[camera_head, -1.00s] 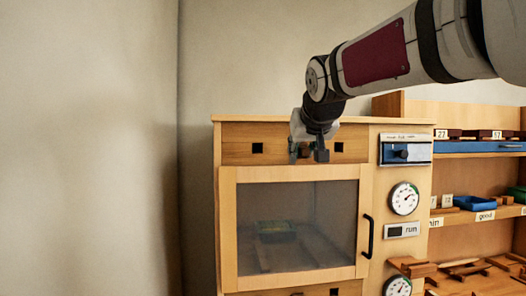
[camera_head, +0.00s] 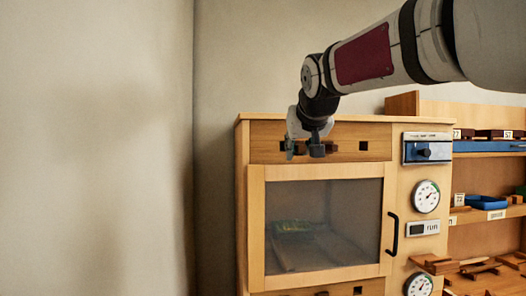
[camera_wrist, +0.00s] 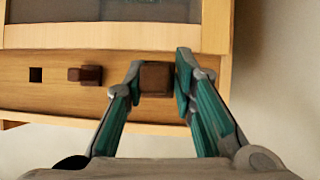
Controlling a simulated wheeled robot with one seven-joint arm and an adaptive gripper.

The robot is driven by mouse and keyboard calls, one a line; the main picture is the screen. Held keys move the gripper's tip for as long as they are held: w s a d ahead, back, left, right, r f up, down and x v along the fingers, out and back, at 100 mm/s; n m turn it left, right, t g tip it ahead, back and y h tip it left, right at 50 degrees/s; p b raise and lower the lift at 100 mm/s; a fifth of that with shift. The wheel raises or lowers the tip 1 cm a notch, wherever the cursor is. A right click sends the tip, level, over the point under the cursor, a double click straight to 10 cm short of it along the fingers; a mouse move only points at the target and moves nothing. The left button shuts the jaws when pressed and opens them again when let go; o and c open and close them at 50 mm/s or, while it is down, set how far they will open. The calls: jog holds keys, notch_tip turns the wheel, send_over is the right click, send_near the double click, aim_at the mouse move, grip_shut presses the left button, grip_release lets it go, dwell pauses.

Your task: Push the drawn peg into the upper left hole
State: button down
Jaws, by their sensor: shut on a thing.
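My gripper (camera_head: 304,150) is in front of the wooden strip above the glass door, near the upper left hole (camera_head: 283,146). In the wrist view, which is upside down, my gripper (camera_wrist: 156,78) has its teal-sided fingers on either side of a dark brown square peg (camera_wrist: 155,77) and is shut on it. The peg's end faces the camera; whether it touches the panel or lies in line with the hole cannot be told. A second brown peg (camera_wrist: 85,75) sticks out of the strip beside it. The right-hand hole (camera_wrist: 36,75) is empty and dark.
The glass door (camera_head: 325,225) with a black handle (camera_head: 392,233) is closed below the strip. Dials and a blue-knobbed panel (camera_head: 427,148) are on the right. Shelves with loose wooden pieces (camera_head: 480,268) stand farther right. A bare wall (camera_head: 95,150) is at the left.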

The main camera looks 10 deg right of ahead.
jog(key=shift+w, duration=0.95)
jog(key=shift+s, duration=0.15)
jog(key=shift+w+d+r+n+y, duration=0.1)
jog(key=shift+w+n+y, duration=0.3)
jog(key=shift+w, duration=0.2)
jog(key=shift+w+b, duration=1.35)
jog(key=shift+w, duration=2.65)
dwell(1.0)
jog(key=c, duration=1.2)
grip_release()
jog(key=shift+c, duration=0.2)
jog(key=v, duration=1.2)
